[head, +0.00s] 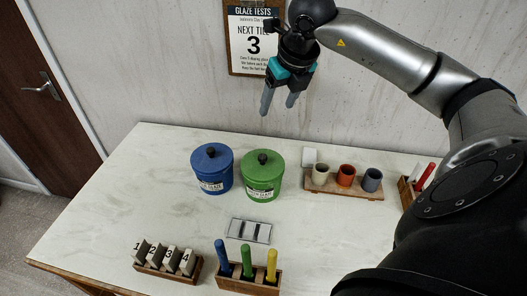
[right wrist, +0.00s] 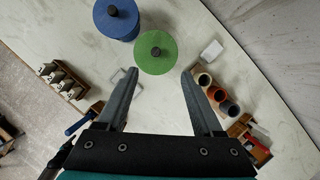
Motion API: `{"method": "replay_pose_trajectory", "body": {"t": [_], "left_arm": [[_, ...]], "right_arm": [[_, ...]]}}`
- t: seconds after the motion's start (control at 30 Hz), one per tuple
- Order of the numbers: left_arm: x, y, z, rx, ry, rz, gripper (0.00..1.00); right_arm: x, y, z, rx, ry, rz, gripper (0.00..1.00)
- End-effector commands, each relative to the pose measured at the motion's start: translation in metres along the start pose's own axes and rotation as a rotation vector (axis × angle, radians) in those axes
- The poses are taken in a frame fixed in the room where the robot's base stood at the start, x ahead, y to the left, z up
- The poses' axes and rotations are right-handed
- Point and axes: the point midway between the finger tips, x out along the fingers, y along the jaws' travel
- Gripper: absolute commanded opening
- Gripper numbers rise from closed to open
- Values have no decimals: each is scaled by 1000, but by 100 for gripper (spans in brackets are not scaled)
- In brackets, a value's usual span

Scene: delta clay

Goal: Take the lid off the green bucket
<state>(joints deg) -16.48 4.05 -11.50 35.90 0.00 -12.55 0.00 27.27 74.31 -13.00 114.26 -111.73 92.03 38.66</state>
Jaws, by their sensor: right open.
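The green bucket (head: 261,181) stands on the table with its green lid (head: 263,161) on and a black knob (head: 262,158) on top. In the right wrist view the lid (right wrist: 155,62) is seen from above, beyond the fingertips. My right gripper (head: 279,104) is open and empty, above the table's back edge and higher than the buckets. Its spread fingers (right wrist: 160,72) also show in the right wrist view. My left gripper is in neither view.
A blue bucket (head: 211,182) with its lid on stands close to the left of the green one. A wooden rack (head: 343,188) with several cups is to the right. A grey-and-white plate (head: 249,231), a tile rack (head: 167,272) and a block with coloured handles (head: 249,283) lie in front.

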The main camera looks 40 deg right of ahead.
Motion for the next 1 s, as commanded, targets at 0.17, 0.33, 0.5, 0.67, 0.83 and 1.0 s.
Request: {"method": "replay_pose_trajectory", "body": {"t": [0.17,0.33,0.5,0.67,0.83,1.0], "left_arm": [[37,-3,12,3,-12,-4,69],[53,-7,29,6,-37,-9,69],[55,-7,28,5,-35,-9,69],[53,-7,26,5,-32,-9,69],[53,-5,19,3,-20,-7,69],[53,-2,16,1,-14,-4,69]], "right_arm": [[34,1,-14,-1,0,2,68],[50,1,-21,-1,0,2,68],[59,1,-22,0,2,4,68],[88,2,-22,1,5,6,68],[124,2,-22,1,3,5,68],[146,2,-21,0,1,4,68]]}}
